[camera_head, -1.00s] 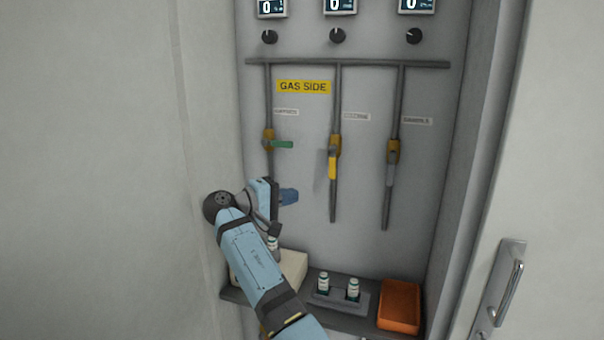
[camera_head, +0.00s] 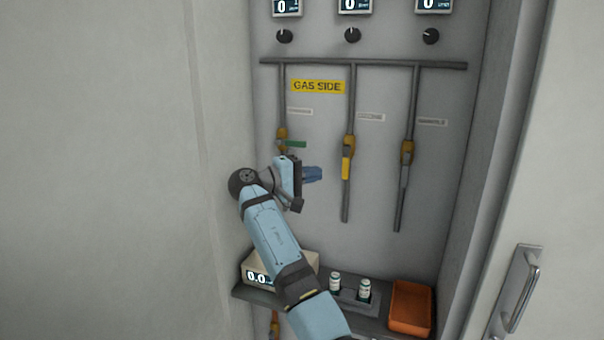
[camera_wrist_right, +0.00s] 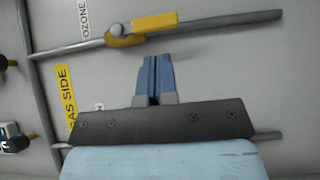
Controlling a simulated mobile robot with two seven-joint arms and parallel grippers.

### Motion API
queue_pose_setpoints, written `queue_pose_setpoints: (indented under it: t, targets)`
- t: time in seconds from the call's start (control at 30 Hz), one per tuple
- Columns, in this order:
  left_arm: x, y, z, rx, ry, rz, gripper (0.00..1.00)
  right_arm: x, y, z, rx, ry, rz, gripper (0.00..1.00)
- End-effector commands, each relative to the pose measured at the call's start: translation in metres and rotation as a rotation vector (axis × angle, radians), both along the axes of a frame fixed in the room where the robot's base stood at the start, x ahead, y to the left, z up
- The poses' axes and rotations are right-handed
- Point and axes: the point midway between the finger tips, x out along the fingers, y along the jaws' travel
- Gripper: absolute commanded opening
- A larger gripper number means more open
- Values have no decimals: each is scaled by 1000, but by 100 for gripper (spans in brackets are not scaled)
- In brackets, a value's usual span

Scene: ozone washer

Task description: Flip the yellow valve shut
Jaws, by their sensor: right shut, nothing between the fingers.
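The yellow valve handle (camera_head: 346,168) is on the middle pipe (camera_head: 347,205), below its brass body. It lies along the pipe, pointing down. In the right wrist view the yellow handle (camera_wrist_right: 155,21) is near the top, also parallel to its pipe. My right gripper (camera_head: 315,174) is just left of the yellow handle in the head view, at about its height. Its blue fingers are shut and empty. In the right wrist view the fingertips (camera_wrist_right: 155,60) point toward the middle pipe with a visible gap. My left gripper is not in view.
A green-handled valve (camera_head: 295,144) turned sideways is on the left pipe, partly behind my gripper. A grey-handled valve (camera_head: 404,175) is on the right pipe. Below is a shelf (camera_head: 374,318) with vials (camera_head: 335,283) and an orange tray (camera_head: 411,308). Cabinet walls close both sides.

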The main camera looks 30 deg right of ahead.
Motion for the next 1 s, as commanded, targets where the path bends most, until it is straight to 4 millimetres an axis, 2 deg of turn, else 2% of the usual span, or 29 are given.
queue_pose_setpoints:
  t: [0.1, 0.3, 0.67, 1.0]
  targets:
    - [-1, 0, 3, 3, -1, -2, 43, -2, -22, 1, -1, 0, -2, 0]
    - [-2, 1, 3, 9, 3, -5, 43, -4, -43, 0, -1, 1, -1, 0]
    - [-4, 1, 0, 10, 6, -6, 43, -4, -48, 0, 1, 0, 1, 0]
    - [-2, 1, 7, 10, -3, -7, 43, -5, -57, -1, -26, 29, -1, 0]
